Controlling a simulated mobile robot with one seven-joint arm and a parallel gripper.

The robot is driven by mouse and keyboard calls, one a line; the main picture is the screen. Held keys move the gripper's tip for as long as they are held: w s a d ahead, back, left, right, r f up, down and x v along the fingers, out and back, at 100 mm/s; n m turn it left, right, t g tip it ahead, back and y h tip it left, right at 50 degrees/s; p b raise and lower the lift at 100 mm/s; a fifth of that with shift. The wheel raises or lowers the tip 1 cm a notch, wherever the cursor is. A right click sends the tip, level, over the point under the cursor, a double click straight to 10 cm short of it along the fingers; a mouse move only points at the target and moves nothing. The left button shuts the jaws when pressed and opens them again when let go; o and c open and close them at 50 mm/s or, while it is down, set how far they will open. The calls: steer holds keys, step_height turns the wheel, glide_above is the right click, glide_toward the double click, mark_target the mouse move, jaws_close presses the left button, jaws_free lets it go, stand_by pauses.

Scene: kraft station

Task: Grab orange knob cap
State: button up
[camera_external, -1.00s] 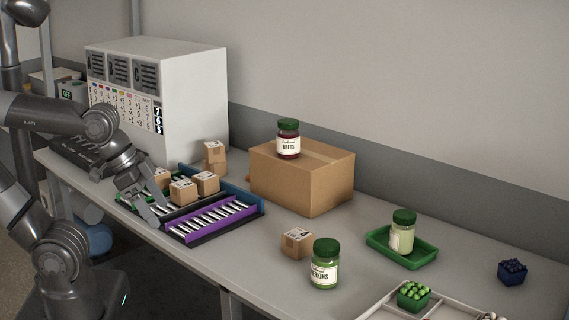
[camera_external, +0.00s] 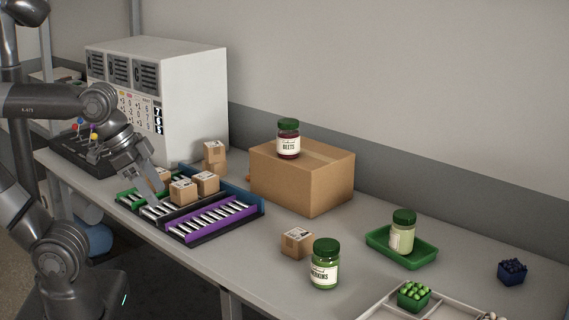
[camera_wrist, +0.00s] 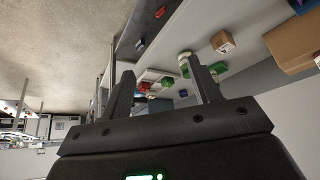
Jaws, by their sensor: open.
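A black lever panel (camera_external: 80,150) at the left end of the table bears small coloured caps, including a yellow one (camera_external: 94,126) and an orange-looking one (camera_external: 92,136). I cannot tell which is the orange knob cap. My gripper (camera_external: 152,185) is above the left part of the trays, right of the panel. In the wrist view its two fingers (camera_wrist: 163,86) are apart with nothing held between them. No orange cap can be made out there.
A white cabinet (camera_external: 190,105) stands behind the panel. Trays with a purple front (camera_external: 210,222) and small cartons (camera_external: 183,192) are by my gripper. A cardboard box (camera_external: 300,180) carries a beets jar (camera_external: 288,138). The table between the box and the gherkins jar (camera_external: 324,264) is partly clear.

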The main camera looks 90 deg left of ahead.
steer(key=w+a+r+n, duration=0.3)
steer(key=w+a+n, duration=0.4)
steer(key=a+n, duration=0.1)
steer(key=w+a+r+n, duration=0.4)
steer(key=w+a+n, duration=0.4)
steer(key=w+a+f+n+t+y, duration=0.15)
steer(key=a+n, duration=0.75)
steer(key=a, duration=0.9)
steer(key=a+f+n+t+y, duration=0.1)
steer(key=a+f+n, duration=0.1)
steer(key=a+n, duration=1.2)
steer(key=s+a+f+n, duration=0.1)
steer(key=s+a, duration=0.2)
steer(key=a, duration=0.5)
steer(key=s+a+f, duration=0.2)
steer(key=a, duration=0.6)
steer(key=shift+y, duration=0.45)
steer(key=w+f, duration=0.1)
steer(key=f, duration=0.6)
steer(key=w+f, duration=0.1)
steer(key=f, duration=0.6)
steer(key=w+a+f, duration=0.1)
steer(key=f, duration=0.6)
steer(key=shift+f, duration=0.2)
steer(key=shift+n, duration=0.3)
steer(key=shift+a+x, duration=0.1)
steer(key=shift+x, duration=1.4)
steer(key=shift+a+x, duration=0.15)
steer(key=shift+x, duration=1.35)
